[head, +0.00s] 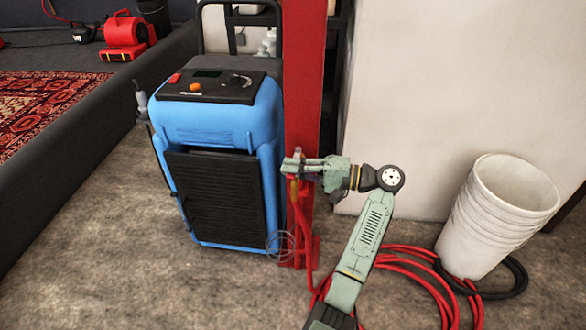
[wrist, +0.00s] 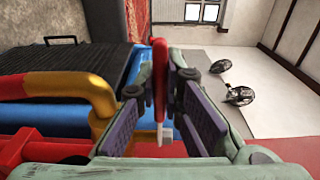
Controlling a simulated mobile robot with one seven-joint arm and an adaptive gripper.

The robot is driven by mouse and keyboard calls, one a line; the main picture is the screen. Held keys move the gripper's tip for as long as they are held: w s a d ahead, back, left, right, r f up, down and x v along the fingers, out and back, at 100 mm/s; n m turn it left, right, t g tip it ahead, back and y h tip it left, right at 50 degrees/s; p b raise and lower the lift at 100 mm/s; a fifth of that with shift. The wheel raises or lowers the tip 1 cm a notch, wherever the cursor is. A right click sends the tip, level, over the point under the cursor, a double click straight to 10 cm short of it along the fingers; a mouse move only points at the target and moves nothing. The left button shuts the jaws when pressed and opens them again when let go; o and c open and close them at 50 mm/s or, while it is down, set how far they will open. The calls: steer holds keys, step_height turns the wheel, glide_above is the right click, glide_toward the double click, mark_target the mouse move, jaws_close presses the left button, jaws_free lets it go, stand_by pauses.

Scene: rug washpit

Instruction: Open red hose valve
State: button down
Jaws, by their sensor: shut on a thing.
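The red valve handle (wrist: 160,75) stands upright between the purple-padded fingers of my gripper (wrist: 163,110) in the wrist view. My gripper is shut on this handle. The brass valve pipe (wrist: 75,88) bends down just left of the fingers. In the head view my gripper (head: 294,165) is at the red post (head: 305,95), at the top of the red hose (head: 302,225). There the gripper mostly hides the handle, and the valve's brass body is only a small patch below it.
A blue machine (head: 225,120) with a black panel stands close left of the post. Red hose coils (head: 415,265) lie on the floor at right beside stacked white buckets (head: 500,215). A raised dark edge (head: 90,150) borders a patterned rug (head: 45,105) at left.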

steer(key=c, duration=1.7)
jaws_free()
steer(key=v, duration=1.2)
